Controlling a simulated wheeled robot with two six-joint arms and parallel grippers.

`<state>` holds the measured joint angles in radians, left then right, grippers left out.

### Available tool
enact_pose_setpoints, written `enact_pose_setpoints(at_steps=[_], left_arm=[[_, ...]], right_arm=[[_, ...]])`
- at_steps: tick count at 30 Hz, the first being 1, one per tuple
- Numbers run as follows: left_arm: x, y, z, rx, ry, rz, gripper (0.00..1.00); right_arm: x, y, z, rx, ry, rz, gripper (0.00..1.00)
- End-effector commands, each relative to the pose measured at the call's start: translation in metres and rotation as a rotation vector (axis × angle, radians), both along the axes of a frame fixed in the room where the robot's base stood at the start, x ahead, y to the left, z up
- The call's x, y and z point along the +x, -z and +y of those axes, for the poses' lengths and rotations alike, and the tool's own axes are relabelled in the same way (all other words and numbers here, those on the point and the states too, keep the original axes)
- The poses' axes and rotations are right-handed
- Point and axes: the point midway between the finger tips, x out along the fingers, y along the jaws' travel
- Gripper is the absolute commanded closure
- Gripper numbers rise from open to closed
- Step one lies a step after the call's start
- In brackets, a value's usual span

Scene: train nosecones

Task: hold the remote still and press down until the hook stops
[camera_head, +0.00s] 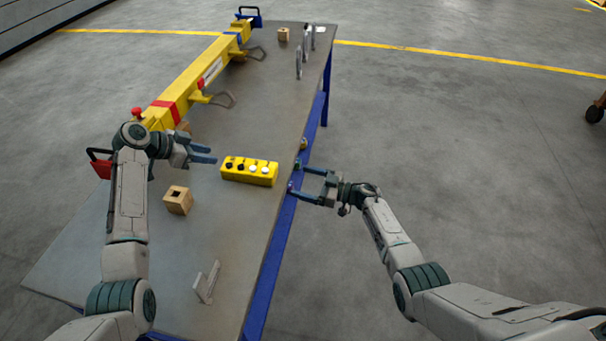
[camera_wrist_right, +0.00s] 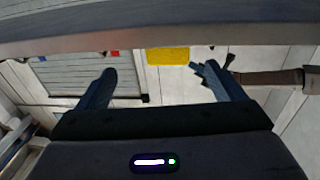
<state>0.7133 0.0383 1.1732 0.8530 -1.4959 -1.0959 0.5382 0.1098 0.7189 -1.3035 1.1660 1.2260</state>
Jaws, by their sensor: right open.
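The yellow remote (camera_head: 236,176) with a row of black and white buttons lies on the grey table, near its right edge. My left gripper (camera_head: 216,155) is open and empty, just left of the remote and apart from it. My right gripper (camera_head: 293,178) is open and empty at the table's right edge, right of the remote, with its fingers pointing toward it. In the right wrist view its open fingers (camera_wrist_right: 160,80) flank a yellow patch (camera_wrist_right: 168,56), which I cannot identify for sure.
A wooden block with a square hole (camera_head: 178,200) sits below my left gripper. A grey bracket (camera_head: 207,283) stands near the front. Grey upright parts (camera_head: 299,62) and another wooden block (camera_head: 283,35) are at the far end. The table (camera_head: 130,250) has free room at front left.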

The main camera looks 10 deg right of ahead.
Motion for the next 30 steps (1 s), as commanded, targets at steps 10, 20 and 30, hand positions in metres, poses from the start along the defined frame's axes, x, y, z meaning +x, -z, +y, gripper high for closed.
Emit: enact_pose_setpoints(at_steps=[10, 20, 30], left_arm=[[0.0, 0.0, 0.0, 0.0, 0.0, 0.0, 0.64], [0.0, 0.0, 0.0, 0.0, 0.0, 0.0, 0.64], [0.0, 0.0, 0.0, 0.0, 0.0, 0.0, 0.64]], right_arm=[[0.012, -0.032, 0.022, -0.025, -0.125, 0.009, 0.11], [0.036, -0.032, 0.079, -0.023, -0.123, 0.009, 0.11], [0.048, -0.031, 0.106, -0.026, -0.121, 0.008, 0.11]])
